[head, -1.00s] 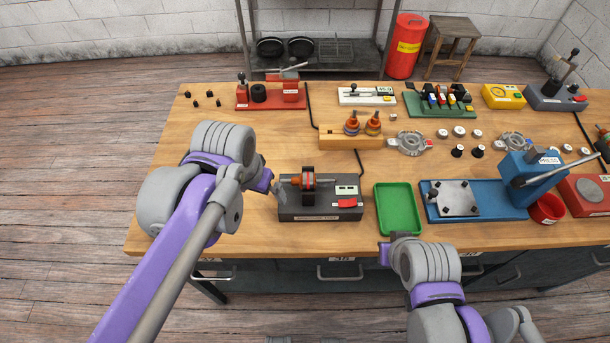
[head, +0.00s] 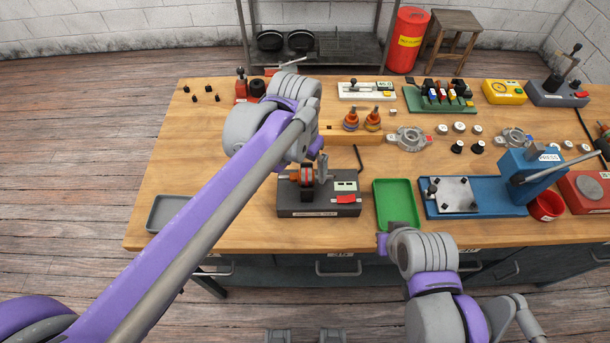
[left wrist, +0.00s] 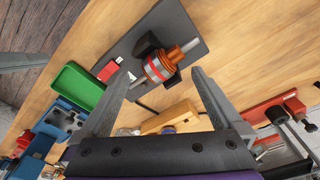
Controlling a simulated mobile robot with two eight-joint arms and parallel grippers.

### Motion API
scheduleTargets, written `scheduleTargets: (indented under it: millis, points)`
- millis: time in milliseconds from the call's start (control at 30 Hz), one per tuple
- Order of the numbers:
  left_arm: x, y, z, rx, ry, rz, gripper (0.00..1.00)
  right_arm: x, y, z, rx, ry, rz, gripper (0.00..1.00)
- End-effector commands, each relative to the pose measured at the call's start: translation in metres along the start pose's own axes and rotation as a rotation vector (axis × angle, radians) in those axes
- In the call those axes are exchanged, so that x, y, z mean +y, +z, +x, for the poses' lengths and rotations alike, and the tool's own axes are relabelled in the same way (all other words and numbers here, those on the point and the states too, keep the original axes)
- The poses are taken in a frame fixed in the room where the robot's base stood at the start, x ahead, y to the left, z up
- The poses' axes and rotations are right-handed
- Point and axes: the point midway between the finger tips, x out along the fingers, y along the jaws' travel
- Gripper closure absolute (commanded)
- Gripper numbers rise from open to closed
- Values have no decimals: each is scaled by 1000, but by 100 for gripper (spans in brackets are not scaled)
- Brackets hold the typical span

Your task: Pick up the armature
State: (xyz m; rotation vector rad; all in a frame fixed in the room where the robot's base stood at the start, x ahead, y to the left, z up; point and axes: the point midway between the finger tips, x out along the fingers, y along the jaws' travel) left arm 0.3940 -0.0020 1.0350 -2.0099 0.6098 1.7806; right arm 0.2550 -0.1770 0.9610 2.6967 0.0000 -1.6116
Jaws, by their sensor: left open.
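The armature (head: 307,180), a cylinder with orange ends, a red-and-light banded middle and a metal shaft, rests on the dark grey tester box (head: 290,210). In the left wrist view the armature (left wrist: 160,66) lies across dark supports. My left gripper (head: 322,168) is open just above it, at its right side in the head view. In the left wrist view the spread fingers (left wrist: 160,75) have the armature between and beyond their tips, with no grip on it. My right gripper (head: 383,245) is near the table's front edge; its fingers cannot be made out.
A green tray (head: 397,203) stands right of the tester. A wooden stand (head: 350,139) with two orange-topped parts is behind it. A blue press (head: 525,178) is further right. A grey tray (head: 165,212) lies at the front left; the wood around it is mostly clear.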

Motion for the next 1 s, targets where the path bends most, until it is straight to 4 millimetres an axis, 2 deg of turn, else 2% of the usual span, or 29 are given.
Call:
scheduleTargets:
  millis: [100,200,500,1000]
  points:
    - [-1,-1,19,1,0,0,0,0,-1,-1,1,0,0,100]
    - [-1,0,30,1,1,0,0,0,0,0,0,0,0,100]
    - [-1,0,34,2,1,0,2,0,0,0,0,0,0,100]
    - [-1,0,34,0,1,0,92,0,0,0,0,0,0,100]
